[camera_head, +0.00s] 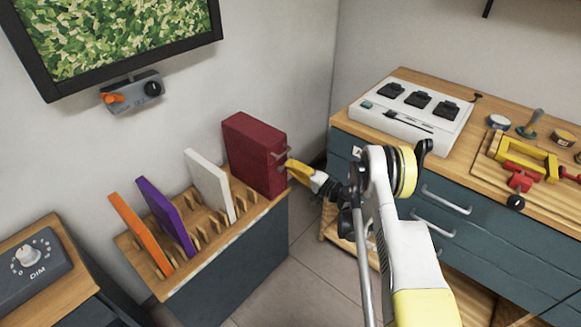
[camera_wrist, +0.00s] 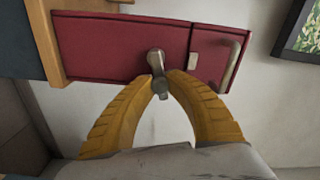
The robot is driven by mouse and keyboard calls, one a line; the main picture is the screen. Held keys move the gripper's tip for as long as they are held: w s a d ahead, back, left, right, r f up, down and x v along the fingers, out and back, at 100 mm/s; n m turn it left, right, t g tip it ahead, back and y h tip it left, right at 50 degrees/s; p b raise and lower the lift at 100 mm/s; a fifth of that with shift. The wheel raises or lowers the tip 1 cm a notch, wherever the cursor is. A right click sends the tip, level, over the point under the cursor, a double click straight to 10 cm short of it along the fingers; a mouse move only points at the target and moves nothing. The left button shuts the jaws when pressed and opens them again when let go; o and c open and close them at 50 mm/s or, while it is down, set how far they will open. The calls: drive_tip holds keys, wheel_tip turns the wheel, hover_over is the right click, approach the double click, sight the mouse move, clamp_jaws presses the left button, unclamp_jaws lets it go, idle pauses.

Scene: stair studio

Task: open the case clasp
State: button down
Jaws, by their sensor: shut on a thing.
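The case is a dark red box (camera_head: 254,152) standing upright at the right end of a slotted wooden rack. In the wrist view the case (camera_wrist: 110,50) spans the upper part, with a grey clasp (camera_wrist: 157,68) on its face. A metal handle (camera_wrist: 232,62) sits to the right of the clasp. My gripper (camera_head: 289,164) reaches the case's front face from the right. In the wrist view the yellow fingertips of my gripper (camera_wrist: 161,84) close around the clasp's lower end. The exact contact is partly hidden by the fingers.
The wooden rack (camera_head: 211,239) also holds white (camera_head: 209,183), purple (camera_head: 166,214) and orange (camera_head: 140,232) panels. A workbench (camera_head: 333,118) with a white switch box (camera_head: 411,108) and a yellow clamp (camera_head: 527,160) stands right. A dimmer box (camera_head: 38,267) is at lower left.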

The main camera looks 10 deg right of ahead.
drive_tip(key=shift+m, duration=0.3)
drive_tip(key=c, duration=1.3)
unclamp_jaws()
